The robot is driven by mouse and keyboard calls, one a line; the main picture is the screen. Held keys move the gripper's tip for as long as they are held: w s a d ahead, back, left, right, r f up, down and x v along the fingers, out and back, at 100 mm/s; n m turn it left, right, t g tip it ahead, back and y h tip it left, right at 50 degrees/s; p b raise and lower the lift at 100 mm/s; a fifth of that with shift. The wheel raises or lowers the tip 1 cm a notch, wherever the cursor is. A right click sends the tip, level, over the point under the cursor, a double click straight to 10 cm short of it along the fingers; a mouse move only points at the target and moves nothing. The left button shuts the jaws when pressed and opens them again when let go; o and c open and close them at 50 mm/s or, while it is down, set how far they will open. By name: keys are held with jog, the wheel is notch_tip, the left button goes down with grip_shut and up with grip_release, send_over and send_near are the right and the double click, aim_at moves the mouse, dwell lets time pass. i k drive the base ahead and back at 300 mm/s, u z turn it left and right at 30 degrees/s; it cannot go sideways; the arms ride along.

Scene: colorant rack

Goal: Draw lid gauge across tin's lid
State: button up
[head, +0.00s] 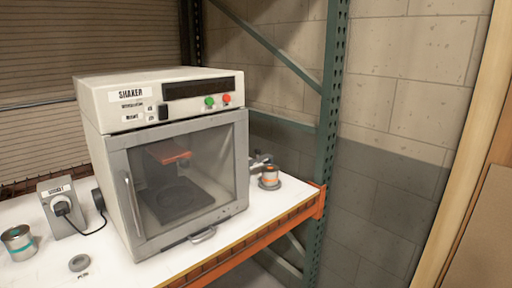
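A second metal tin with a teal band (18,241) stands upright at the far left. A grey metallic item (258,160) shows just behind the orange-banded tin, partly hidden; I cannot tell whether it is the lid gauge. A grey round puck-like piece (79,262) lies at the front left of the bench. My gripper is not in view.
A large shaker cabinet (165,88) with a shut glass door fills the middle of the white bench (120,262). A grey socket box (61,208) with a plug and black cord stands left of it. A green rack post (326,130) rises behind the bench's right end.

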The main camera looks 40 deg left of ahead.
aim_at(268, 158)
jog(key=u, duration=0.65)
jog(key=i, duration=0.8)
jog(key=u, duration=0.95)
